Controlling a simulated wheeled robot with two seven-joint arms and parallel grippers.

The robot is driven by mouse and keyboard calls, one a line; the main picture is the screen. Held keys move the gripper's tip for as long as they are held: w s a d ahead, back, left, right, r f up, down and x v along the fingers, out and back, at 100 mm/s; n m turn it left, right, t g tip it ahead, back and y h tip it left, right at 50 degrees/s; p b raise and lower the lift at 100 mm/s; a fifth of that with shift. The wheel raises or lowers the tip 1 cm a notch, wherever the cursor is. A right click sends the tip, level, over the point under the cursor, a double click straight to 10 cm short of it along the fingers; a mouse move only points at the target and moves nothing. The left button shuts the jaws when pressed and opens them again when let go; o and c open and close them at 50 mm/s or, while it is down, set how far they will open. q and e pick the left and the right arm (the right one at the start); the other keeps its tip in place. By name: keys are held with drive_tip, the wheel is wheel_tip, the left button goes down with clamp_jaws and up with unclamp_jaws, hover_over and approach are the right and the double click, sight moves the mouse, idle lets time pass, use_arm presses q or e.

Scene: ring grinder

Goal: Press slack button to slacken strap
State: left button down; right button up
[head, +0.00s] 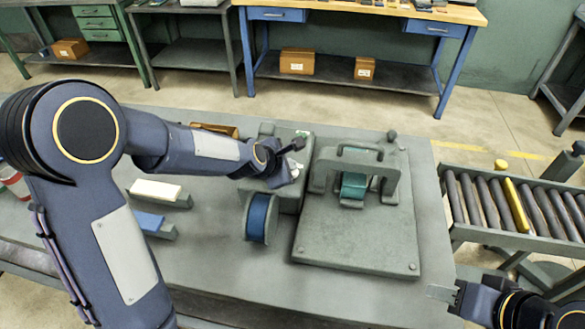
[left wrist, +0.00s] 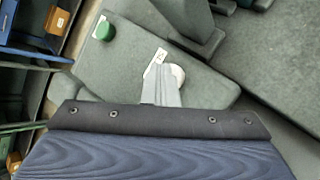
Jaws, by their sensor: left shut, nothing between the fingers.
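The control box (head: 265,200) is a grey block on the bench with a sloping top, left of the grinder. In the left wrist view its top (left wrist: 125,75) carries a green button (left wrist: 104,31) with a small label and a pale round button (left wrist: 178,75) with a second label (left wrist: 160,55). My left gripper (head: 294,172) is shut and empty over the box top. In the left wrist view its fingers (left wrist: 160,88) overlap the pale button and partly hide it; I cannot tell whether they touch it. My right gripper (head: 443,292) is at the lower right, away from the box.
The grinder (head: 365,235) with its arched handle and teal roller (head: 353,187) stands right of the box. A blue strap roll (head: 260,218) is at the box's front. White (head: 155,189) and blue (head: 150,221) blocks lie left. A roller conveyor (head: 480,232) is at the right.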

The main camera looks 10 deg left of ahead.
use_arm(q)
drive_tip(key=shift+r+p, duration=0.55)
drive_tip(key=shift+r, duration=0.2)
wheel_tip(320, 180, up, 5)
drive_tip(key=p, duration=0.5)
drive_tip(key=shift+r, duration=0.1)
idle(0.6)
drive_tip(key=s+a+r+m+g, duration=0.1)
drive_tip(key=s+a+r+m, duration=0.2)
drive_tip(key=s+m, duration=0.3)
drive_tip(key=s+a+r+m+h, duration=0.1)
drive_tip(key=s+a+r+m, duration=0.2)
drive_tip(key=s, duration=0.5)
drive_tip(key=s+a+r+m+g, duration=0.1)
drive_tip(key=s+a+r+m, duration=0.15)
drive_tip(key=s+m, duration=0.4)
drive_tip(key=s+f+m+y, duration=0.1)
drive_tip(key=s+m, duration=0.4)
drive_tip(key=s, duration=0.5)
drive_tip(key=shift+a+f+g+b, duration=0.2)
drive_tip(key=shift+f+g+b, duration=0.2)
drive_tip(key=shift+f, duration=0.1)
